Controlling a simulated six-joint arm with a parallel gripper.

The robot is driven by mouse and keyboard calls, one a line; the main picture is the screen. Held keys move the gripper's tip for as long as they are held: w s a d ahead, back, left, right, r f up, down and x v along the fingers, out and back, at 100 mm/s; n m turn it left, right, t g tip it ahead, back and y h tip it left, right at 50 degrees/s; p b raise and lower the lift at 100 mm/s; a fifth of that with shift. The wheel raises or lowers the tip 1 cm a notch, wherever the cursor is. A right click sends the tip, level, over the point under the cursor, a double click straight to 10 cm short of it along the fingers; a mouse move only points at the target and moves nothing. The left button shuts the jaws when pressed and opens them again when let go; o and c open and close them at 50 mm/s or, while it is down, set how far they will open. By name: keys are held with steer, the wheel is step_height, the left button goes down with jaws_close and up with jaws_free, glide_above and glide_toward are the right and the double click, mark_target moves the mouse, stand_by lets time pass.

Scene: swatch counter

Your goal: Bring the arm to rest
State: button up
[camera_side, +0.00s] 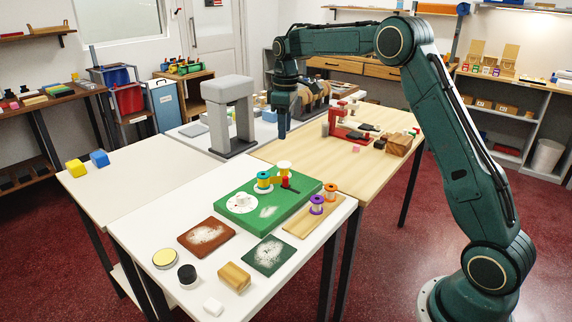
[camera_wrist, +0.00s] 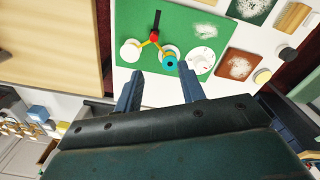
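My gripper (camera_side: 283,130) hangs from the dark green arm, pointing down, above the far part of the tables and beside a grey arch-shaped stand. In the wrist view my gripper (camera_wrist: 160,80) shows two dark blue fingers well apart, with nothing held between them. The green board (camera_side: 275,212) lies on the near white table, away from the gripper. It carries a blue-and-yellow spool (camera_side: 264,182), a pale-topped spool, a red knob and a white disc (camera_side: 242,203). The board (camera_wrist: 141,20) also shows in the wrist view beyond the fingertips.
The grey arch-shaped stand (camera_side: 217,113) rises close left of the gripper. A red device (camera_side: 349,121) and a wooden block (camera_side: 398,145) stand on the wooden table. Brown (camera_side: 206,237) and dark green (camera_side: 268,256) swatches lie near the front. The wooden tabletop's left part is clear.

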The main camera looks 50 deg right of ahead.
steer(key=s+a+r+m+t, duration=0.1)
steer(key=s+a+r, duration=0.4)
steer(key=s, duration=0.4)
steer(key=s+a+r+m+t, duration=0.1)
steer(key=s+a+r+t, duration=0.1)
steer(key=s+a+r, duration=0.5)
steer(key=s+a+f+m+t, duration=0.1)
steer(key=s+f, duration=0.2)
steer(key=s, duration=0.7)
steer(key=s+a+f+m+t, duration=0.1)
steer(key=s+f, duration=0.3)
steer(key=s, duration=0.5)
steer(key=shift+s+a+m, duration=0.25)
steer(key=shift+s+m, duration=0.15)
steer(key=shift+m, duration=0.1)
